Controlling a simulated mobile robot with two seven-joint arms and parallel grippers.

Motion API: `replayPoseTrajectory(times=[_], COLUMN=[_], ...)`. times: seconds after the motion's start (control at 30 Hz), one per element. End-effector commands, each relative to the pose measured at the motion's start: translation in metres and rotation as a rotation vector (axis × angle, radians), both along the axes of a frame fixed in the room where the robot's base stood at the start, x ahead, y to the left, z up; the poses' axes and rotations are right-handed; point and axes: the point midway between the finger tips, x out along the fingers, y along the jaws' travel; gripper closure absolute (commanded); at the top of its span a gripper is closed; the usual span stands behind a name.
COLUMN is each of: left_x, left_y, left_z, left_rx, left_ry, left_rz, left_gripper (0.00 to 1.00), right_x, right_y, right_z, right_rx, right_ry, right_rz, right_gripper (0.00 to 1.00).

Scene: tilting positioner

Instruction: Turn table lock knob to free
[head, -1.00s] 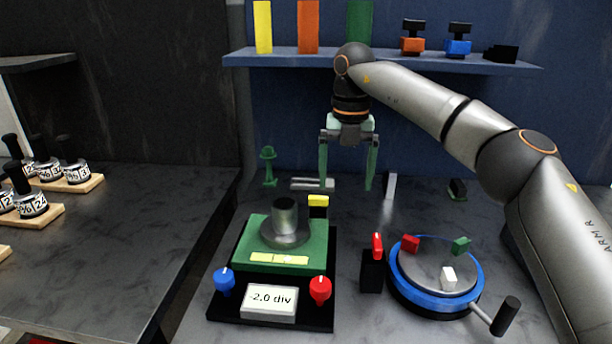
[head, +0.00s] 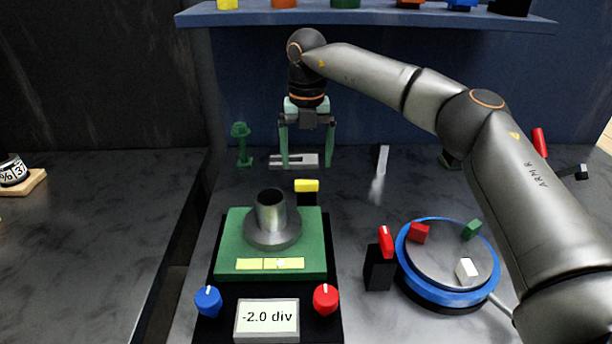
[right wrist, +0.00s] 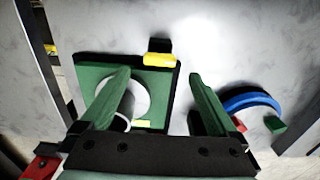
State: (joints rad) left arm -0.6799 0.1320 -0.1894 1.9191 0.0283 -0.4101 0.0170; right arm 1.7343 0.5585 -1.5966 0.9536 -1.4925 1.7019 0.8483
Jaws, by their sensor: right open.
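A red knob (head: 386,242) stands upright on a black block (head: 378,272) at the left edge of a round table with a blue rim (head: 408,268). A green tilting plate (head: 234,240) with a grey cylinder (head: 271,216) is left of it. In front are a blue knob (head: 208,301), a red knob (head: 326,299) and a display (head: 267,318) reading -2.0 div. My right gripper (head: 307,166) is open and empty, behind the plate in the picture and above the bench. In the right wrist view its fingers (right wrist: 158,76) spread above the plate. My left gripper is not in view.
Red (head: 419,233), green (head: 471,230) and white (head: 466,271) blocks sit on the round table. A yellow-topped block (head: 306,186) stands behind the plate. A green post (head: 242,144) is at the back. A shelf (head: 380,17) hangs above. My right arm passes over the right side.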

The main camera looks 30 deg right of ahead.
Motion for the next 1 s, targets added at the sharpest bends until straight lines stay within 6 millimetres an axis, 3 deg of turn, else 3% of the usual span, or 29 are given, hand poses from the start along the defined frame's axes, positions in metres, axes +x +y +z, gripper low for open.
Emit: replayPoseTrajectory(times=[0.1, 0.3, 0.7, 1.0], left_x=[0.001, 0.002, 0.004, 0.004], left_y=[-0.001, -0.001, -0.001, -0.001], left_z=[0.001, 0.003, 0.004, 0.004], left_rx=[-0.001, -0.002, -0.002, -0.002], left_ry=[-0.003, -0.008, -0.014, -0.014], left_rz=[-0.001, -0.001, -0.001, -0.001], left_gripper=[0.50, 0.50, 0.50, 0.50], right_x=[0.000, 0.000, 0.000, 0.000], right_y=[0.000, 0.000, 0.000, 0.000], right_z=[-0.024, -0.048, -0.055, -0.055], right_rx=[0.000, 0.000, 0.000, 0.000], right_ry=[0.001, 0.000, -0.001, -0.001], right_rz=[-0.001, 0.001, 0.000, 0.000], right_gripper=[0.05, 0.05, 0.05, 0.39])
